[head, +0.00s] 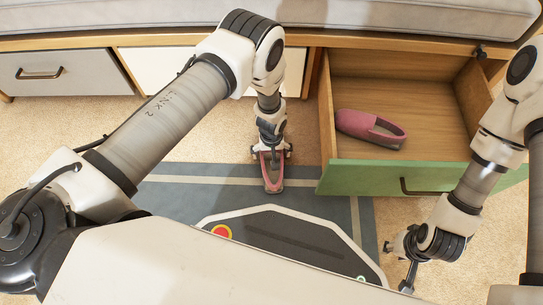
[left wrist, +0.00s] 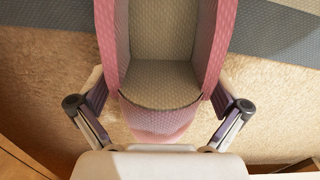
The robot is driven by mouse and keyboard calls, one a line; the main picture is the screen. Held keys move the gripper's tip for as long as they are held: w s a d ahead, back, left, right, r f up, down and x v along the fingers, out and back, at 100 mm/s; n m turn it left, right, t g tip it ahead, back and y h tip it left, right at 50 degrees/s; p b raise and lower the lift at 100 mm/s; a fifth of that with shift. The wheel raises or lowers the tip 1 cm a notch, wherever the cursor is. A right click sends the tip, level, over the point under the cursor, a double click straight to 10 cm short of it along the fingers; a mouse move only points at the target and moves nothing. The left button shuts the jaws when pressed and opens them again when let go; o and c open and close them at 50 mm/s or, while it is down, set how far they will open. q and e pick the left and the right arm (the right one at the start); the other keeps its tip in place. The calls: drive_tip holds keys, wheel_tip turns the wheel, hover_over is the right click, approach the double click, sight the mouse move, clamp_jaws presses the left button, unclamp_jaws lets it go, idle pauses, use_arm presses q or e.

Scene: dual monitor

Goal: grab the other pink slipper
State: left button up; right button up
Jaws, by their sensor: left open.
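One pink slipper (head: 272,180) with a grey-beige inside lies on the floor at the edge of the blue-grey rug. My left gripper (head: 271,153) is above the slipper's far end, pointing down. In the left wrist view the slipper (left wrist: 219,50) fills the middle. The fingers of my left gripper (left wrist: 160,108) are spread, one on each side of its rounded pink end. I cannot tell whether they touch it. The other pink slipper (head: 368,127) lies inside the open drawer (head: 440,92). My right gripper (head: 405,250) is low at the right, and its fingers are not clear.
The open drawer with a green front (head: 405,178) juts out between my arms. A closed grey drawer (head: 65,72) and a white one (head: 160,70) are to the left under the grey cushioned bench (head: 150,14). The beige carpet (head: 60,125) is clear at the left.

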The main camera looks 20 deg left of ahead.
use_arm(q)
drive_tip(key=shift+r, duration=0.1)
drive_tip(key=c, duration=1.1)
